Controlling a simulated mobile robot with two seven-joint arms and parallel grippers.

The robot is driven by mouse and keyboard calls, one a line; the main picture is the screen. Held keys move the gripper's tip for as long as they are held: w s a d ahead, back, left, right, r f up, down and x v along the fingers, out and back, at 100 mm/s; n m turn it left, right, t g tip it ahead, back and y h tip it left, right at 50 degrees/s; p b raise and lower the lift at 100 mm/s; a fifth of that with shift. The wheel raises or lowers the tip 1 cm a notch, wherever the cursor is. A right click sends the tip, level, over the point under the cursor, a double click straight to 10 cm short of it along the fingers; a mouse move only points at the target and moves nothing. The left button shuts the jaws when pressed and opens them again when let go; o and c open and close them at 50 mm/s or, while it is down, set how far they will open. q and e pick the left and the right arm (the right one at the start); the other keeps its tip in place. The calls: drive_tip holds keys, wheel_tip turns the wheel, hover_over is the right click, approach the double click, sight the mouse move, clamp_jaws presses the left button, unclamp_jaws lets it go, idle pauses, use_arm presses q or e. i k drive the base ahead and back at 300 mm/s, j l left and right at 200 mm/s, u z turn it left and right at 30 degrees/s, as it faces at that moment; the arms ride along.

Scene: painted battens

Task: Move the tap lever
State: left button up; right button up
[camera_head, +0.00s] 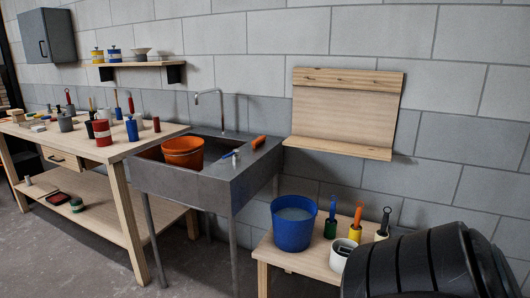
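The tap (222,107) is a thin grey metal spout that rises at the back of the dark grey sink (205,188) and bends left over the basin. I cannot clearly make out its lever at this size. An orange bucket (183,152) sits in the basin under the spout's side. Neither of my grippers shows in the head view.
An orange-handled item (258,142) and a small blue-and-white item (232,154) lie on the sink's right ledge. A cluttered workbench (150,139) stands left. A low table (275,251) with a blue bucket (293,228) stands right. A large black ribbed shape (430,265) fills the lower right.

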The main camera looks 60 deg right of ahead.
sight(235, 152)
drive_tip(key=z, duration=1.7)
drive_tip(key=i+j+z, duration=0.3)
drive_tip(key=i+l, duration=0.05)
drive_tip(key=l, duration=0.05)
